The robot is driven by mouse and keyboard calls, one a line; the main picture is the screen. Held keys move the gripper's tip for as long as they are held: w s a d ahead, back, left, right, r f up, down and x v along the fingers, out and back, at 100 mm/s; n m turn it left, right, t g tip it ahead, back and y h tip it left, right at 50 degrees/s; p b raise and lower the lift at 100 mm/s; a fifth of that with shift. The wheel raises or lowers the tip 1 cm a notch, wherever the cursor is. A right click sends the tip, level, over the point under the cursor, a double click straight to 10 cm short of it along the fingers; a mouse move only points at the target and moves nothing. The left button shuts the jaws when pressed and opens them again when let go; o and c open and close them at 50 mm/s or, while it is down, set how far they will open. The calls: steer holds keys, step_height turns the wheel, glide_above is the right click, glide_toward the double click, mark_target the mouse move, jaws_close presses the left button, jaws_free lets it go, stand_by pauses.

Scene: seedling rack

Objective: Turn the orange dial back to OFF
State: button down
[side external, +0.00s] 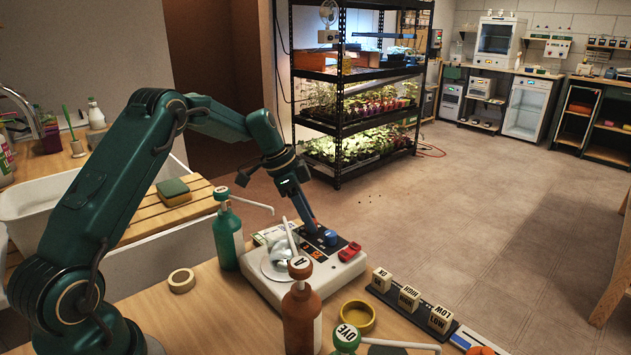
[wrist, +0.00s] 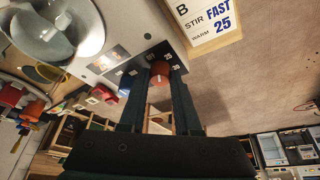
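The orange dial (wrist: 160,73) sits at one end of the dark control strip on the white stirrer (wrist: 150,18). In the wrist view my gripper (wrist: 161,80) has one finger on each side of the dial, with no clear gap, so it looks shut on it. In the side view my gripper (side external: 313,227) reaches down to the far end of the strip on the stirrer (side external: 262,286), and the dial is hidden behind it. A blue knob (side external: 331,238) and a red switch (side external: 349,252) share the strip.
A glass vessel stands on the stirrer's round plate (side external: 270,271). A card (wrist: 212,18) reads B, STIR FAST, WARM 25. A green bottle (side external: 227,240), a brown bottle (side external: 301,318), a tape roll (side external: 181,280) and lettered blocks (side external: 408,298) stand around it.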

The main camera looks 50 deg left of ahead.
steer(key=shift+d+n+t+y, duration=0.1)
steer(key=shift+n+t+y, duration=0.3)
steer(key=shift+n, duration=1.1)
steer(key=c, duration=0.6)
jaws_free()
steer(key=shift+v, duration=2.6)
steer(key=shift+d, duration=0.1)
